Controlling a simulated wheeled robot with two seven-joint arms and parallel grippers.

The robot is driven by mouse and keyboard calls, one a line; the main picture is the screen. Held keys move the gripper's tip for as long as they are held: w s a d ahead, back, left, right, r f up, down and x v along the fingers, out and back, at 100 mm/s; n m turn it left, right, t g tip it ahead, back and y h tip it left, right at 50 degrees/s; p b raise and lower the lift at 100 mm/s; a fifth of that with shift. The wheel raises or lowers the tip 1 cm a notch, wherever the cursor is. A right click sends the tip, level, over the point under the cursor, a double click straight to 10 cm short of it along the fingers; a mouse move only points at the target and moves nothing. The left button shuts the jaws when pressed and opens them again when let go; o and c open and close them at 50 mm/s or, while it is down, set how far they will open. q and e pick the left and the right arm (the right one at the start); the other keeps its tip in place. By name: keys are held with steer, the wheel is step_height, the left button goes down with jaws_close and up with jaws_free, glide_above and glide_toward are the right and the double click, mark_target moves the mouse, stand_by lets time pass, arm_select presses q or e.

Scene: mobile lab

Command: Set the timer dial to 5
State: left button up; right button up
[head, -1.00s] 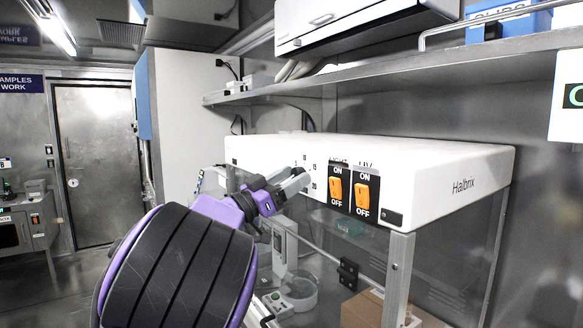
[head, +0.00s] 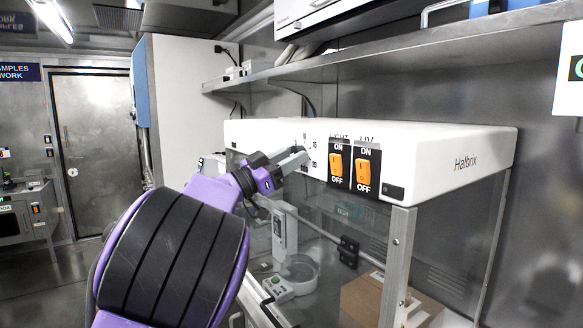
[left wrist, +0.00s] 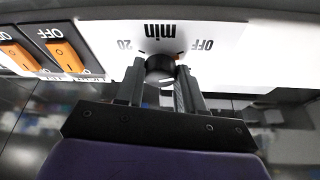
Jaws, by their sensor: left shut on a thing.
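The timer dial (left wrist: 160,68) is a dark round knob on the white front panel of the cabinet (head: 450,165). In the left wrist view the panel appears upside down, with "min", "20" and "OFF" printed around the dial. My left gripper (left wrist: 161,76) is shut on the dial, one finger on each side. In the head view my left gripper (head: 298,160) reaches the panel left of the switches and hides the dial and most of its scale; "15" shows just right of it. I cannot read the dial's setting. My right gripper is not in view.
Two orange rocker switches, LIGHT (head: 336,164) and UV (head: 363,172), sit close to the right of the dial. A shelf (head: 400,65) runs above the cabinet. Below the panel is a clear enclosure with a cardboard box (head: 362,300) inside.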

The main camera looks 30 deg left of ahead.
arm_select(q)
steer(key=shift+w+a+r+m+g+h+b, duration=0.1)
steer(key=shift+m+g+h+b, duration=0.65)
steer(key=shift+m+b, duration=1.15)
steer(key=shift+s+a+f+m+g+h+b, duration=0.1)
steer(key=shift+m+g+h+b, duration=0.3)
steer(key=shift+m+g+b, duration=1.45)
steer(key=shift+w+a+r+m+g+h+b, duration=0.1)
steer(key=shift+m+h+b, duration=0.65)
steer(key=shift+m, duration=2.1)
steer(key=o, duration=1)
steer(key=shift+r, duration=0.1)
steer(key=shift+o, duration=0.2)
steer(key=b+v, duration=0.4)
steer(key=v, duration=0.6)
steer(key=shift+s+b, duration=0.35)
steer(key=shift+b, duration=0.05)
